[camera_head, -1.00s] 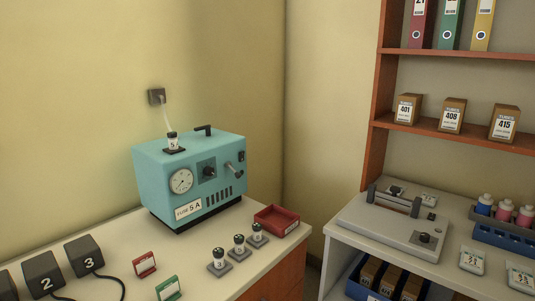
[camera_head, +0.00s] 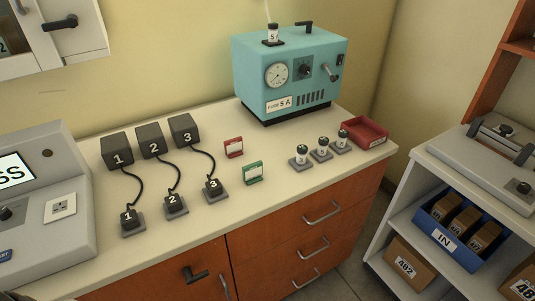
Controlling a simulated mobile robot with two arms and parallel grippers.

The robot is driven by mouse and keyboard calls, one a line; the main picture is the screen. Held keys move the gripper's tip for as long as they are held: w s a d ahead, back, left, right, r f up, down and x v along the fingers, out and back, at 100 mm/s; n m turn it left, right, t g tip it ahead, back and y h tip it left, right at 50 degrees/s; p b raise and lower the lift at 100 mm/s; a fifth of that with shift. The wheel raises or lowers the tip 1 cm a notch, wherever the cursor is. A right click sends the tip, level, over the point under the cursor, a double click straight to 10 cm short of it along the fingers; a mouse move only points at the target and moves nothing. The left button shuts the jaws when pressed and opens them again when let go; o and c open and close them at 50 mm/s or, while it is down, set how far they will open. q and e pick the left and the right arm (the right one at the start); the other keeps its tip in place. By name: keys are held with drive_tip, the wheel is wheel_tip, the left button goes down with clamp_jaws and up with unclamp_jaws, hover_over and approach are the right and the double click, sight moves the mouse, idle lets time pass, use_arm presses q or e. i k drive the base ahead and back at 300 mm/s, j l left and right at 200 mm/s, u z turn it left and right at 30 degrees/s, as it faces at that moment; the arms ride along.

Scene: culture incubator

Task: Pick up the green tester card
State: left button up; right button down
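The green tester card (camera_head: 253,173) stands upright on the counter (camera_head: 275,207), in the middle of the head view. It has a white label on its face. A similar red card (camera_head: 234,148) stands just behind it, slightly to the left. The two cards are apart.
Black boxes (camera_head: 151,141) numbered 1 to 3 have cables to numbered plugs (camera_head: 173,205) left of the cards. Small fuse-like pieces (camera_head: 321,150) and a red tray (camera_head: 364,133) stand right. A teal incubator (camera_head: 290,72) stands behind. The counter's front strip is clear.

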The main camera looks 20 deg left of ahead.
sight(252, 173)
drive_tip(key=k+j+z, duration=0.1)
drive_tip(key=j+z, duration=0.15)
drive_tip(key=k+j+z, duration=0.2)
drive_tip(key=j, duration=0.15)
drive_tip(key=j+z, duration=0.25)
drive_tip(key=k+j, duration=0.05)
